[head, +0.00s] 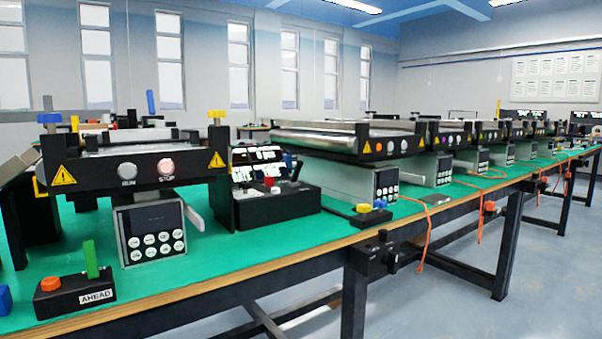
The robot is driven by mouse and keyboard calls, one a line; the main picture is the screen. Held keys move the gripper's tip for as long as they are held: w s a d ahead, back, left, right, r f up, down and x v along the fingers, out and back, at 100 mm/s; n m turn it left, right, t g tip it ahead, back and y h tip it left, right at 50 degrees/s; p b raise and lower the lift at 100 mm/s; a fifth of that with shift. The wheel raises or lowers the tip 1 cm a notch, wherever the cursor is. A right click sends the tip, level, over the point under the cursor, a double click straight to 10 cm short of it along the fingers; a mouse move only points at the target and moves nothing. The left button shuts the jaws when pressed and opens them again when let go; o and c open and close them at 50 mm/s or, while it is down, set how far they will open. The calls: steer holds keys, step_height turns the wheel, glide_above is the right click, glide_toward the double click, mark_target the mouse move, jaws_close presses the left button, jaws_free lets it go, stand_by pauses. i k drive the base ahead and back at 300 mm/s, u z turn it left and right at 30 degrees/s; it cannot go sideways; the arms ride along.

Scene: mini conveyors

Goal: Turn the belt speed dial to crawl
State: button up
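I cannot make out a dial marked for belt speed, or the word crawl. The nearest mini conveyor (135,166) stands on the green table at the left, with RUN (127,170) and STOP (166,168) buttons on its black front. Below them is a grey control box (159,231) with a dark panel and several round keys. In front sits a black box labelled AHEAD (97,296), with an orange knob (50,284) and an upright green lever (91,260). A blue knob (48,118) and a yellow knob (217,115) top the conveyor's posts. My gripper is not in view.
A black unit with lit displays (258,168) stands right of the nearest conveyor. A small box with blue and yellow knobs (371,213) sits near the table edge (250,281). More conveyors line the table to the right. Orange cables (424,235) hang down. Floor at lower right is clear.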

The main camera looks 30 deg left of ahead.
mark_target(243, 186)
steer(key=i, duration=0.75)
steer(key=u, duration=0.9)
steer(key=i, duration=0.75)
steer(key=u, duration=0.8)
